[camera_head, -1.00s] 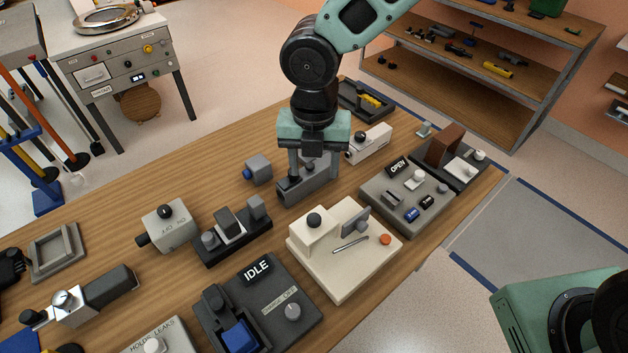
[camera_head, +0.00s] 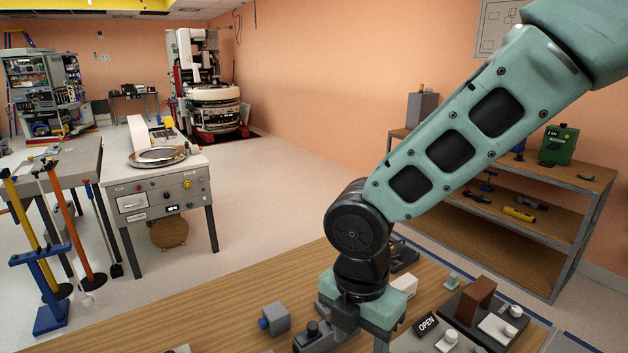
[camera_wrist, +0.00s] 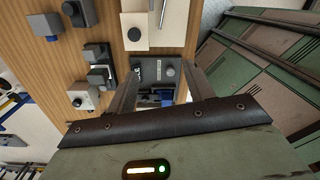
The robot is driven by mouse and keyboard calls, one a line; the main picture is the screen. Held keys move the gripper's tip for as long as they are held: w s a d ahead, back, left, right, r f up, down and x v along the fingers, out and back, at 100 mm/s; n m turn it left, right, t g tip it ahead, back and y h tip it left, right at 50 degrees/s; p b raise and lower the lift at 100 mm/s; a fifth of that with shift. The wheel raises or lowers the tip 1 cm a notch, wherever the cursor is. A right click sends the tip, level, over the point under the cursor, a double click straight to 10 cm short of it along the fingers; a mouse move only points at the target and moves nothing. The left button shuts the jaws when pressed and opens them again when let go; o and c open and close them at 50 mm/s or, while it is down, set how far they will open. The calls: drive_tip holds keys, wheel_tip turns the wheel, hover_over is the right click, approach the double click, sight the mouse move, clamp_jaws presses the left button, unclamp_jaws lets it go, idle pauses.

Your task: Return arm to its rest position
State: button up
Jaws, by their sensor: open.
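My gripper (camera_head: 362,318) hangs pointing down over the wooden workbench (camera_head: 190,320) in the head view, below my teal arm. Its fingertips are cut off or hidden there. In the wrist view the two fingers (camera_wrist: 158,88) stand apart, with nothing held between them. A dark grey unit (camera_wrist: 170,72) with a knob and a small blue part shows beyond the fingers; I cannot tell its distance from the fingertips. In the head view a grey block with a blue knob (camera_head: 275,319) lies left of my gripper.
An OPEN sign (camera_head: 426,324) and a brown block (camera_head: 476,300) stand on the bench to the right of my gripper. A shelf unit (camera_head: 540,252) stands behind the bench at right.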

drive_tip(key=s+d+r+m, duration=0.2)
drive_tip(key=s+m, duration=0.4)
drive_tip(key=m, duration=0.4)
drive_tip(key=s+d+r+m+y+b, duration=0.1)
drive_tip(key=s+d+m, duration=0.4)
drive_tip(key=m, duration=0.5)
drive_tip(key=shift+s+d+r, duration=0.2)
drive_tip(key=shift+s+r, duration=0.2)
drive_tip(key=shift+s, duration=0.6)
drive_tip(key=shift+w, duration=0.1)
